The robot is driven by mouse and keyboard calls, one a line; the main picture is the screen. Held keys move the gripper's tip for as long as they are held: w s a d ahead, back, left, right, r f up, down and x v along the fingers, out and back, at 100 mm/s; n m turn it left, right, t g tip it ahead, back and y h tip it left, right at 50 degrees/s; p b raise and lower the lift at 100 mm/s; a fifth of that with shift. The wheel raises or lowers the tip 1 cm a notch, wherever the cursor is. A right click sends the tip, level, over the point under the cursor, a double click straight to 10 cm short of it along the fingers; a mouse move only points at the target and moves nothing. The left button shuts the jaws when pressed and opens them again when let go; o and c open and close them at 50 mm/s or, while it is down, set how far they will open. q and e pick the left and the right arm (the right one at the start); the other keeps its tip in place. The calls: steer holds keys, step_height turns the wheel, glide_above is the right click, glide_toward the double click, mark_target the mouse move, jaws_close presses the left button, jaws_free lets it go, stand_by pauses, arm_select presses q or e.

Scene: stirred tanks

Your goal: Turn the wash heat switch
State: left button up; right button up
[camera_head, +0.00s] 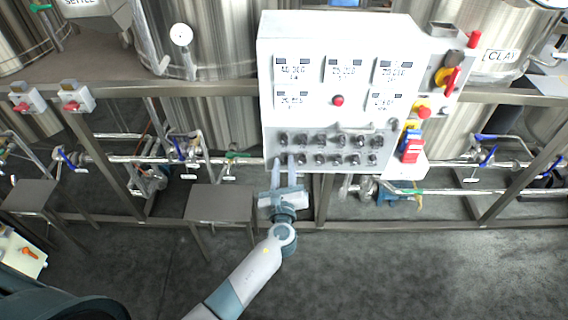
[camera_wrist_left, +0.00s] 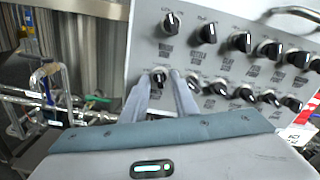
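A white control panel (camera_head: 352,100) carries two rows of black rotary switches, which also show in the left wrist view. The labels are too small for me to tell surely which one is the wash heat switch. My left gripper (camera_head: 284,163) is raised to the panel's lower left corner. In the left wrist view, its two fingers (camera_wrist_left: 161,76) are apart, with the leftmost lower-row switch (camera_wrist_left: 158,75) showing between their tips. I cannot tell whether they touch it. Another switch (camera_wrist_left: 171,22) sits just above, at the left of the upper row. My right gripper is not in view.
A red button (camera_head: 338,100) sits mid-panel, and a handle (camera_wrist_left: 293,13) sticks out above the switches at right. Steel tanks (camera_head: 205,40) and pipes stand behind. A grey stand (camera_head: 220,203) is left of my arm. The floor (camera_head: 420,270) at front right is clear.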

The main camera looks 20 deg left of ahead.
arm_select(q)
steer(key=shift+w, duration=0.15)
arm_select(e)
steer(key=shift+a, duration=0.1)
arm_select(q)
jaws_close()
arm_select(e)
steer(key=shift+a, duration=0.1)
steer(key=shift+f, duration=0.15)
